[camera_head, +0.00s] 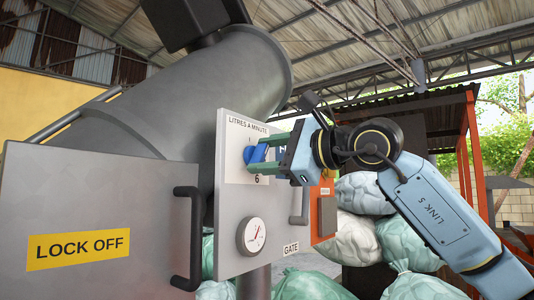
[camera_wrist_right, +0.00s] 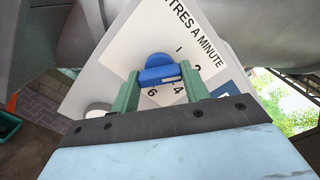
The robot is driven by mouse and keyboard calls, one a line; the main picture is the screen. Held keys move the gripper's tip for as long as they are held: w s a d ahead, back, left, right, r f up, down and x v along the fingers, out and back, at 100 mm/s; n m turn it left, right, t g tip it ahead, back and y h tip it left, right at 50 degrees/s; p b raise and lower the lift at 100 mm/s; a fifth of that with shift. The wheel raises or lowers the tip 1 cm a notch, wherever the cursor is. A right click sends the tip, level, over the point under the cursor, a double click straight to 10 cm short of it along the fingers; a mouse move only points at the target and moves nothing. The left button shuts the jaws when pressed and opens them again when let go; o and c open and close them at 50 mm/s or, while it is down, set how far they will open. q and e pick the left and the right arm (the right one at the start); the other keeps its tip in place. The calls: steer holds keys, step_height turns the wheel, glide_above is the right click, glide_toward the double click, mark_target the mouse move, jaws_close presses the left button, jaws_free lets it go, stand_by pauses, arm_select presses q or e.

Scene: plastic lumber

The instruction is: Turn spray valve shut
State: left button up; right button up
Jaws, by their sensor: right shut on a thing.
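The spray valve is a blue knob (camera_head: 258,154) on a white dial plate marked "LITRES A MINUTE" (camera_head: 247,125), fixed to a grey panel (camera_head: 228,205). My right gripper (camera_head: 266,153) reaches it from the right, its green fingers on either side of the knob. In the right wrist view the blue knob (camera_wrist_right: 160,70) sits between the two green fingertips (camera_wrist_right: 158,80), and the gripper is shut on it. The numbers 1, 2, 4 and 6 show around the knob there. The knob's exact pointer direction is hard to tell. My left gripper is not in view.
A round gauge (camera_head: 252,236) and a "GATE" label (camera_head: 291,248) are lower on the panel. A dark handle (camera_head: 187,240) stands out beside a "LOCK OFF" plate (camera_head: 79,248). An orange box (camera_head: 325,205) and stuffed bags (camera_head: 408,240) are at the right. A large grey cylinder (camera_head: 225,75) rises behind.

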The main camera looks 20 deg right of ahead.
steer(key=n, duration=0.6)
steer(key=shift+p, duration=0.4)
steer(key=shift+n, duration=0.3)
steer(key=o, duration=1)
steer(key=b+v, duration=0.4)
steer(key=v, duration=0.9)
steer(key=shift+s+d, duration=0.15)
steer(key=shift+s, duration=0.05)
